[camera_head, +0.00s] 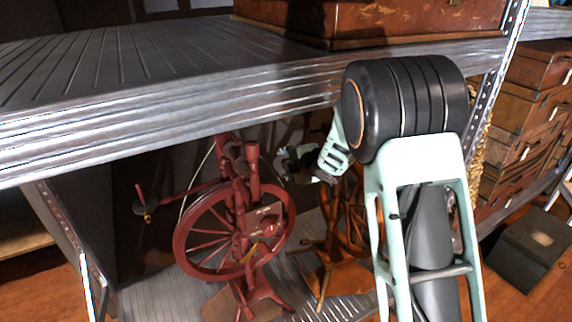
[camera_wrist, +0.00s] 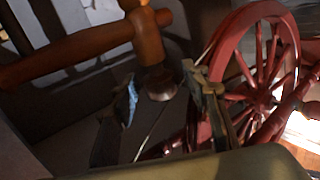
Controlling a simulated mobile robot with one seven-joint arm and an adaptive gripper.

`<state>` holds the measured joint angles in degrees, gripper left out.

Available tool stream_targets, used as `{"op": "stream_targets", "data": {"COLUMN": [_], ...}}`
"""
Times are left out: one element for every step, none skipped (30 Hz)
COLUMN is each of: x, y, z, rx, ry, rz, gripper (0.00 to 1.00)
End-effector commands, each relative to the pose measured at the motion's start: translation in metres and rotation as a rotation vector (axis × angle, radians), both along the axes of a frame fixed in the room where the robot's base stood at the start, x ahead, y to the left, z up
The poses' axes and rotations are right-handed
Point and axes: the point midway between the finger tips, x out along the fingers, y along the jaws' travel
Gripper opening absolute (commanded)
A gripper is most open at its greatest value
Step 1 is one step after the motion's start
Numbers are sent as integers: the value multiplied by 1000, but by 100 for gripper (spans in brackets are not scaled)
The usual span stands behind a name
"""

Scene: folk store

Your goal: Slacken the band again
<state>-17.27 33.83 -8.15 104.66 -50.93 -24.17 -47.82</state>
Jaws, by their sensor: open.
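A red spinning wheel (camera_head: 238,228) stands on the lower shelf in the head view, with a round wheel, upright posts and a small pale plate. Its red wheel also shows at the right of the wrist view (camera_wrist: 228,62). My gripper (camera_head: 290,165) is open beside the upper right of its posts. In the wrist view my gripper (camera_wrist: 165,112) has its two fingers apart. A brown wooden turned piece (camera_wrist: 147,38) with a grey-brown rounded end (camera_wrist: 161,86) points down between and just beyond the fingers; I cannot tell whether they touch. The drive band is not clearly visible.
The metal upper shelf (camera_head: 150,100) hangs close above my gripper and carries a brown case (camera_head: 370,20). A second, orange-brown spinning wheel (camera_head: 340,240) stands just right of the red one. A shelf upright (camera_head: 70,235) is at the left; stacked cases (camera_head: 520,110) are at the right.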

Motion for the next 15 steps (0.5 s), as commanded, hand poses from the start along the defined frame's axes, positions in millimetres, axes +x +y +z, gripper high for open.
{"op": "stream_targets", "data": {"x": [0, 0, -1, -1, -2, -4, -6, -8, -11, -15, -18, -24, -27, -31, -37], "y": [0, 0, 0, -1, -1, -2, -4, -5, -7, -9, -11, -14, -16, -19, -22], "z": [0, 0, 0, 1, 2, 3, 5, 7, 10, 12, 15, 18, 21, 25, 28], "rx": [0, 0, 0, 0, 0, 0, 0, 0, 1, 1, 1, 1, 1, 1, 1], "ry": [0, 0, 0, 0, 0, 0, 0, 0, -1, -1, -1, -1, -2, -2, -2], "rz": [0, 0, 0, 0, 0, 0, -1, -1, -1, -1, -1, -1, -1, -2, -1], "gripper": [42, 42, 42, 42, 42, 42, 42, 42, 42, 42, 42, 42, 42, 42, 42]}}
